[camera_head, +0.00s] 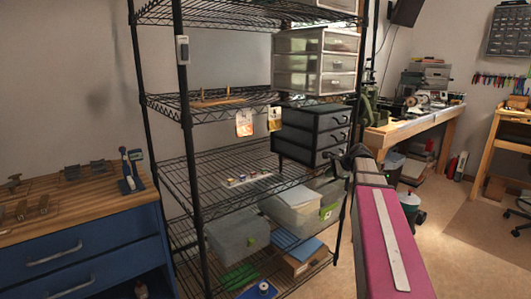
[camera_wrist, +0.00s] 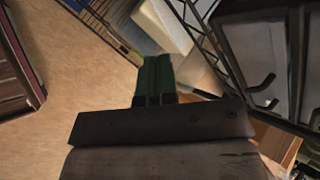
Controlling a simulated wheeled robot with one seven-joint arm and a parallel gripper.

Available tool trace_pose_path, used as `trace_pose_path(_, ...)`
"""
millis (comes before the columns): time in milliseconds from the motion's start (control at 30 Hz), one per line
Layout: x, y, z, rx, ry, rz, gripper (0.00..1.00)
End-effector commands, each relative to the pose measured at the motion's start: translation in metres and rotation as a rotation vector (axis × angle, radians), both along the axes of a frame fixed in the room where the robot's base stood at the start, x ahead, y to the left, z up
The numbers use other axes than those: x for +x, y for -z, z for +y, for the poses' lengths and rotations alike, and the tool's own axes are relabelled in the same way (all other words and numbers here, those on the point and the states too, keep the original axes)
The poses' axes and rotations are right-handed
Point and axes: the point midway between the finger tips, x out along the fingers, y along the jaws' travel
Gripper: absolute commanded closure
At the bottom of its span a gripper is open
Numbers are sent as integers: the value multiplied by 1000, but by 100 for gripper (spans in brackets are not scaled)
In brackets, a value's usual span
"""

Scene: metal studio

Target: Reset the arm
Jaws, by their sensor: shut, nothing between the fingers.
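My gripper (camera_wrist: 154,62) shows its two green fingers side by side in the wrist view, pressed together with nothing between them. In the head view my arm, with a magenta link, reaches from the lower right toward the rack, and its dark end (camera_head: 352,155) is beside the right edge of the black drawer unit (camera_head: 300,131). The fingers are hard to make out there. In the wrist view a dark drawer front with handles (camera_wrist: 252,50) fills the right side, close to my gripper. Whether anything touches is unclear.
A black wire rack (camera_head: 188,150) holds a pale drawer unit (camera_head: 300,62) and lidded boxes (camera_head: 237,235). A blue cabinet with a wooden top (camera_head: 60,205) stands left. A workbench (camera_head: 415,127) is at the back right. Floor (camera_head: 460,220) right of my arm is open.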

Motion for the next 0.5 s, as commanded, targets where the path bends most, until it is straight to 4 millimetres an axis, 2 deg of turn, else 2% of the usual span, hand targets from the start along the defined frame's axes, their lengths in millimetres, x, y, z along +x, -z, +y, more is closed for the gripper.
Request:
trace_pose_path(33, -18, 26, 14, -66, -63, 10, 100)
trace_pose_path(200, -64, 102, 45, -302, -310, 24, 100)
trace_pose_path(400, -129, 177, 72, -549, -647, 48, 100)
trace_pose_path(500, -163, 207, 82, -655, -832, 61, 100)
